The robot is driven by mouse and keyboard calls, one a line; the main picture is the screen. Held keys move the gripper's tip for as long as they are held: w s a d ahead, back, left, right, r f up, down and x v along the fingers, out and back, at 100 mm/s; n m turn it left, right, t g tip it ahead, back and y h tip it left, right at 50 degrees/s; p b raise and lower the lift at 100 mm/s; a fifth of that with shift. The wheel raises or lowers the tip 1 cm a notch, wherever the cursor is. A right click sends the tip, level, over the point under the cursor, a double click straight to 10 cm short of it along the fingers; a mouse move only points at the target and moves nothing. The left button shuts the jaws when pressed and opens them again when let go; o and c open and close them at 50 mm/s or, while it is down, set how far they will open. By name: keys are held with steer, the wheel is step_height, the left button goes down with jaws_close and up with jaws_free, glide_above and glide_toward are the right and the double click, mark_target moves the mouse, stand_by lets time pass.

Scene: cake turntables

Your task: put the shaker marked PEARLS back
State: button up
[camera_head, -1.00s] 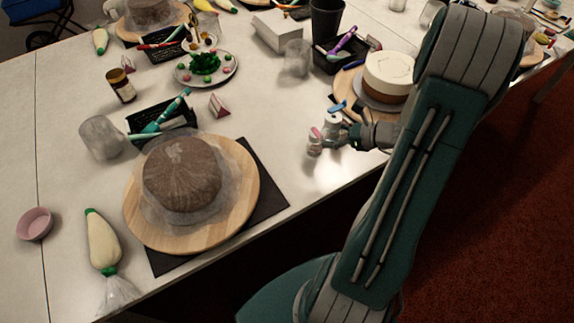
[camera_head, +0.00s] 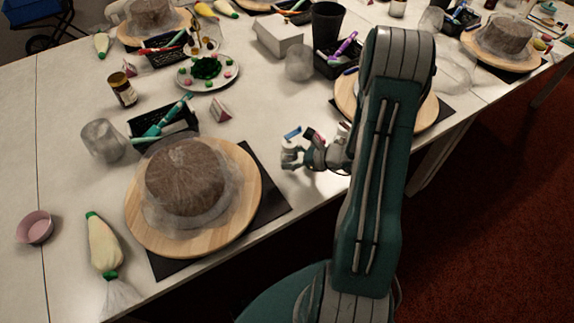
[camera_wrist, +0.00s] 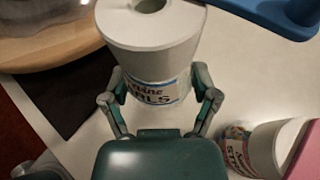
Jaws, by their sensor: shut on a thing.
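The PEARLS shaker (camera_wrist: 150,50) has a white top with a hole and a label whose visible letters end in "RLS". It fills the upper middle of the wrist view, between the two fingers of my gripper (camera_wrist: 160,102), which is shut on it. In the head view my gripper (camera_head: 292,157) is over the front part of the table, right of the near wooden turntable (camera_head: 247,190). The shaker is small there, and I cannot tell whether it touches the table. A second shaker (camera_wrist: 238,150), with a pink cap, is tilted at the wrist view's lower right.
A blue item (camera_head: 292,132) is just behind my gripper; a blue shape (camera_wrist: 270,15) fills the wrist view's top right. The wrapped brown cake (camera_head: 185,180) is left of my gripper. A black tray (camera_head: 165,125) and pink-white wedge (camera_head: 220,108) stand farther back. My arm hides part of another turntable.

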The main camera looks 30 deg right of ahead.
steer(key=shift+w+a+f, duration=0.15)
steer(key=shift+a+f, duration=0.15)
steer(key=shift+f, duration=0.05)
steer(key=shift+w+f, duration=0.15)
steer(key=shift+f, duration=1.6)
steer(key=o, duration=1.1)
steer(key=shift+f, duration=0.1)
steer(key=shift+o, duration=0.2)
